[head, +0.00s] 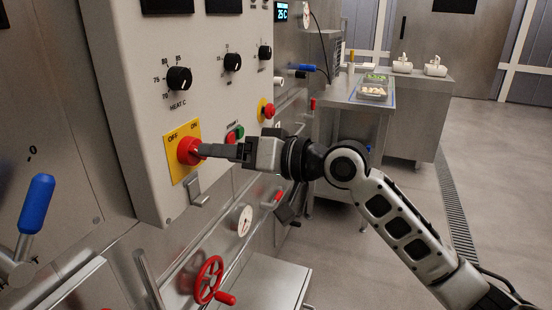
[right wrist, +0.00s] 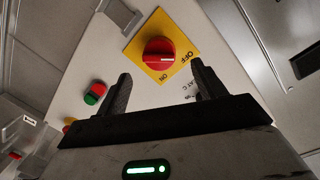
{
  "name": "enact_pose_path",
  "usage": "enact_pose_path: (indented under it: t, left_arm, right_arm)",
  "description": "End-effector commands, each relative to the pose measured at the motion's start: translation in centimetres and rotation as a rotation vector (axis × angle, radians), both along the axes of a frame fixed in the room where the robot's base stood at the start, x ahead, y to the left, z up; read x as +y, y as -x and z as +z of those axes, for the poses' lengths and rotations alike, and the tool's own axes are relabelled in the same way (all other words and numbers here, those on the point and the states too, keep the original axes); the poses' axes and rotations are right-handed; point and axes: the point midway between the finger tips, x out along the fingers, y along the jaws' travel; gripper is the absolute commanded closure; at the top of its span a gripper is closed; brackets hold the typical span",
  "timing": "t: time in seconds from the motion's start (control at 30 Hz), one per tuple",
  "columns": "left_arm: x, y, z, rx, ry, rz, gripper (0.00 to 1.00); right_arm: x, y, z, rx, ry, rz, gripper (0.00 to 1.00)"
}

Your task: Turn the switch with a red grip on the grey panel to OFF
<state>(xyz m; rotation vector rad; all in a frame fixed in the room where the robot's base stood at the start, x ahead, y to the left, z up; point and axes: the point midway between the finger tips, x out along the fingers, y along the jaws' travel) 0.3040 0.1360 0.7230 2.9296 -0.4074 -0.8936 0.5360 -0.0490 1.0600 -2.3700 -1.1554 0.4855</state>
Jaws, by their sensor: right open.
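The switch with a red grip (head: 188,150) sits on a yellow plate (head: 177,170) low on the grey panel (head: 140,100). The plate reads OFF at left and ON at right in the head view. My right gripper (head: 208,151) comes in from the right, its fingertips close to the grip. In the right wrist view my open gripper (right wrist: 161,86) has its two fingers apart with nothing between them. The red grip (right wrist: 158,56) lies just beyond the fingertips, roughly centred. A pale line crosses the grip; I cannot tell surely which label it points to. My left gripper is not seen.
Black dials (head: 179,78), a red-green push button (head: 234,134) and a red knob on yellow (head: 266,110) share the panel. A metal latch (head: 198,192) is below the switch. A red handwheel (head: 209,279) and blue-handled lever (head: 36,204) stand lower. Floor at right is clear.

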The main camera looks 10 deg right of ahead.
Motion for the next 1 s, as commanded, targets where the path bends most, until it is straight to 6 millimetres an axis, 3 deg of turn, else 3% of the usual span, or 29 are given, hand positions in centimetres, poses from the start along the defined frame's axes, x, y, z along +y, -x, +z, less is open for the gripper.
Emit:
enact_pose_path:
  t: [0.2,0.4,0.9,1.0]
  left_arm:
    - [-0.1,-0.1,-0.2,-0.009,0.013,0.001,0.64]
    - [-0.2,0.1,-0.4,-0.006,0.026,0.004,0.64]
    - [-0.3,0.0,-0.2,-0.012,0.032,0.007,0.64]
    - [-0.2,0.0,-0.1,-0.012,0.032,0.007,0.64]
  right_arm:
    - [-4.5,3.2,0.3,-0.002,0.006,-0.003,0.31]
    - [-7.1,5.1,0.8,0.0,0.003,-0.002,0.31]
    - [-8.2,6.0,1.1,-0.001,0.001,0.0,0.31]
    - [-8.1,5.8,0.2,0.004,0.002,-0.012,0.31]
